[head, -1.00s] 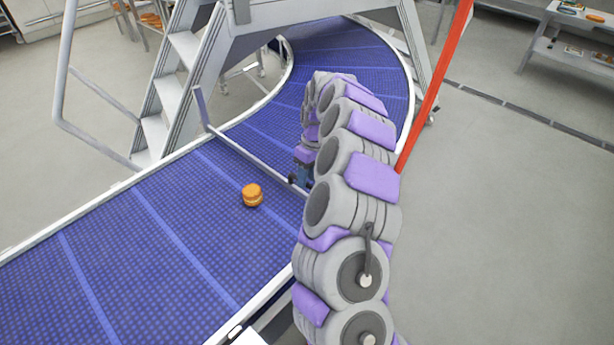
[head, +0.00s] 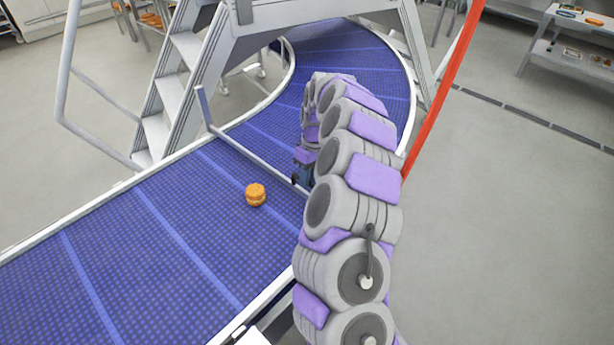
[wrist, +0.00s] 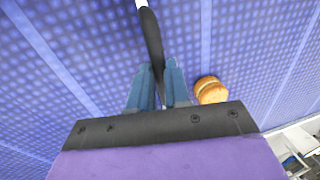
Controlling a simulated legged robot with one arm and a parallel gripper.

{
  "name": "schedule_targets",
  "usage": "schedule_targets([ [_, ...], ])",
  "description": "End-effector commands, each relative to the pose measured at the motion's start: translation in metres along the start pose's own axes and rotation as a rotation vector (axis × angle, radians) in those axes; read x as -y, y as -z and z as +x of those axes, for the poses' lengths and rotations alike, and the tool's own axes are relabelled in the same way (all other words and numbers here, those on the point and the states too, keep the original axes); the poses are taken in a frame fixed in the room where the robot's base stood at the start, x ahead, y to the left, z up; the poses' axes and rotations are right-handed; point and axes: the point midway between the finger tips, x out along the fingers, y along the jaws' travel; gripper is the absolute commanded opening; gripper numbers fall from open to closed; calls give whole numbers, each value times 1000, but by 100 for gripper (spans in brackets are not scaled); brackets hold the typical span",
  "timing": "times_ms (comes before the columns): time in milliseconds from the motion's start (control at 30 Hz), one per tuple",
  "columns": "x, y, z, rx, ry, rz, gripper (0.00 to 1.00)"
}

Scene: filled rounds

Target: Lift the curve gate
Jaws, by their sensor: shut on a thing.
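The curve gate (head: 247,155) is a thin grey bar lying low across the blue conveyor belt, from a short upright at the left edge toward my gripper. My gripper (head: 301,176) is at its right part, largely hidden behind my arm in the head view. In the wrist view, the blue fingers of my gripper (wrist: 160,75) are shut around a black part of the gate (wrist: 150,35), with a pale section beyond it. An orange-brown filled round (head: 256,195) sits on the belt, left of my arm. It also shows just right of the fingers in the wrist view (wrist: 210,90).
The blue belt (head: 130,240) has pale raised rails and curves away under a grey stair platform (head: 310,12). A red bar (head: 445,85) slants up behind my arm on the right. Shelving (head: 570,55) stands far right. The grey floor on the right is clear.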

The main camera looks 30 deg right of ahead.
Motion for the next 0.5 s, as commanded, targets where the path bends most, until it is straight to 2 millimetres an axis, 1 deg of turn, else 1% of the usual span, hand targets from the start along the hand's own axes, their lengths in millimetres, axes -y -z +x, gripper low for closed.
schedule_targets([
  [167,2,-1,-3,4,4,1,0],
  [267,4,-2,-14,3,3,1,0],
  [367,7,-2,-34,3,1,1,0],
  [500,13,-2,-72,-3,-2,3,0],
])
